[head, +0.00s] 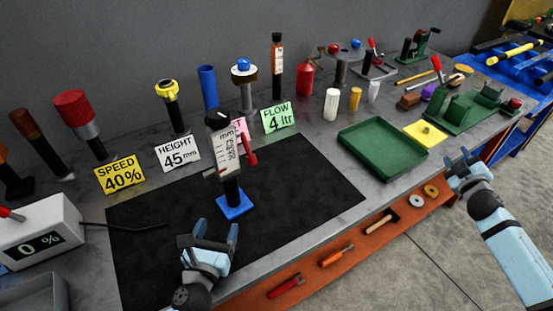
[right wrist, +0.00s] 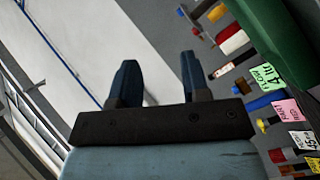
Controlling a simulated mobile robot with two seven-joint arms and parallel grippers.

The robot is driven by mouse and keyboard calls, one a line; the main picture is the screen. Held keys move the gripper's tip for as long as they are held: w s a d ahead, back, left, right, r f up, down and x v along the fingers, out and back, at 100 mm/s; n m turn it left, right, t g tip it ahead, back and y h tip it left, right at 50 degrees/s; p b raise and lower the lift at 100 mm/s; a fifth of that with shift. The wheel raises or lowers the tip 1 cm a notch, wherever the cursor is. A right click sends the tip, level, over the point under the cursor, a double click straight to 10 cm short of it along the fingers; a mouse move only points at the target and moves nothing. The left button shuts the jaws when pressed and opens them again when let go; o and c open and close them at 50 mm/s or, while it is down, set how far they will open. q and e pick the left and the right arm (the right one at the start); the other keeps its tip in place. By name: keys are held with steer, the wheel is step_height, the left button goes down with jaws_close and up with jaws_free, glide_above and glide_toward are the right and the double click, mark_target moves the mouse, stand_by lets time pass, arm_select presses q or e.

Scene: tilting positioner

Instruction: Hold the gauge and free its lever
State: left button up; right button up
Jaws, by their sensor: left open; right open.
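The gauge (head: 227,157) stands on the black mat, with a white scale plate, a black post and a blue square base (head: 235,204). Its red lever (head: 249,148) sticks out at the right side of the plate. My left gripper (head: 215,232) is open and empty, in front of the gauge base and apart from it. My right gripper (head: 466,170) is open and empty, beyond the bench's front edge at the right. The right wrist view shows its two fingers (right wrist: 158,82) apart with nothing between them.
A green tray (head: 382,150) lies right of the black mat (head: 300,185). Sign cards, including a yellow SPEED 40% card (head: 120,174), stand behind the mat. A white display box (head: 40,235) is at the left. Tools lie on an orange shelf (head: 340,240) below the bench.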

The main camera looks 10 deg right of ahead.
mark_target(233, 185)
steer(key=w+r+h, duration=0.2)
steer(key=w+r, duration=0.2)
steer(key=r, duration=0.4)
steer(key=w+a+f+n+g+y, duration=0.1)
steer(key=a+n+g+y, duration=0.1)
steer(key=a, duration=1.1)
steer(key=w+a+f+n+g+y, duration=0.1)
steer(key=w+a+y, duration=0.1)
steer(key=a, duration=1.1)
arm_select(q)
steer(key=shift+w, duration=0.25)
steer(key=x, duration=1.3)
steer(key=shift+w+d, duration=0.1)
steer(key=shift+w, duration=0.05)
arm_select(e)
steer(key=s+a+r+n+g+y, duration=0.1)
steer(key=s+a+r+n+y, duration=0.1)
steer(key=a, duration=0.6)
steer(key=s+a+r+n+g+y, duration=0.1)
steer(key=s+a+r+n+y, duration=0.1)
steer(key=a, duration=0.6)
steer(key=s+a+r+n+g+y, duration=0.1)
steer(key=s+a+r+n+y, duration=0.2)
steer(key=a, duration=0.6)
steer(key=shift+s+n+g, duration=0.3)
steer(key=shift+s+n, duration=0.7)
steer(key=shift+s, duration=0.1)
